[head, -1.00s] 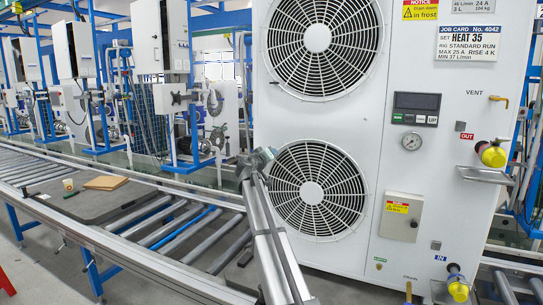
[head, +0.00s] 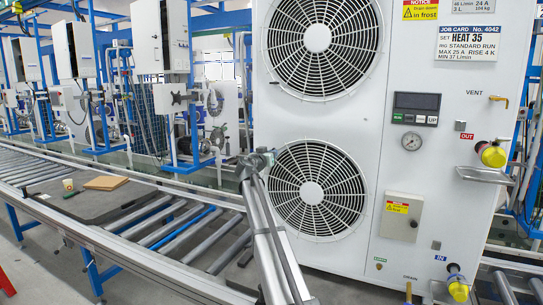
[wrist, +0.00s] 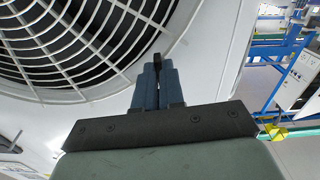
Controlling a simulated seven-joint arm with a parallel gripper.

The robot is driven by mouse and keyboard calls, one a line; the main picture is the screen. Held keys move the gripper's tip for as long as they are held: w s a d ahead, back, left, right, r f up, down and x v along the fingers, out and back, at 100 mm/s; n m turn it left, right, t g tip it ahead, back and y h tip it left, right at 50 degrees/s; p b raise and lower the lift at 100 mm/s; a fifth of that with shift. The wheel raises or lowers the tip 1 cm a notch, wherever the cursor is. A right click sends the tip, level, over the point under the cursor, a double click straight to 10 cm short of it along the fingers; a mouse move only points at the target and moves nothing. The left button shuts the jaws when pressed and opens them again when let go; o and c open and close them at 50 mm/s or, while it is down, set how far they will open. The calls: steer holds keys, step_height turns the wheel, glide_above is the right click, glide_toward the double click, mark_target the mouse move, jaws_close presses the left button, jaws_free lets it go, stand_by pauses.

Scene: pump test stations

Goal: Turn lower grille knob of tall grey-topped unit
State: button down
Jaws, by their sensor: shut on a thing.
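The tall white unit (head: 345,150) fills the right of the head view; its top is out of frame. Its lower round grille (head: 312,190) sits below a second one, and a grille also shows in the wrist view (wrist: 75,45). My gripper (head: 262,156) is at the left edge of the lower grille. In the wrist view its two blue-grey fingers (wrist: 158,72) are shut on a small dark knob (wrist: 157,60) at the grille's rim. The knob's tip shows between the fingertips; the rest is hidden. In the head view my gripper hides the knob.
The upper grille (head: 318,45) is above my gripper. A control panel (head: 416,108), gauge (head: 411,141) and yellow-capped fittings (head: 493,153) are to the right. A roller conveyor (head: 165,235) with a dark mat (head: 105,203) runs at left. Blue-framed stations stand behind.

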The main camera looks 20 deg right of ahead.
stand_by(0.3)
steer(key=c, duration=1.2)
jaws_free()
steer(key=shift+c, duration=0.2)
steer(key=v, duration=1.3)
steer(key=shift+s+a, duration=0.25)
steer(key=shift+a, duration=0.05)
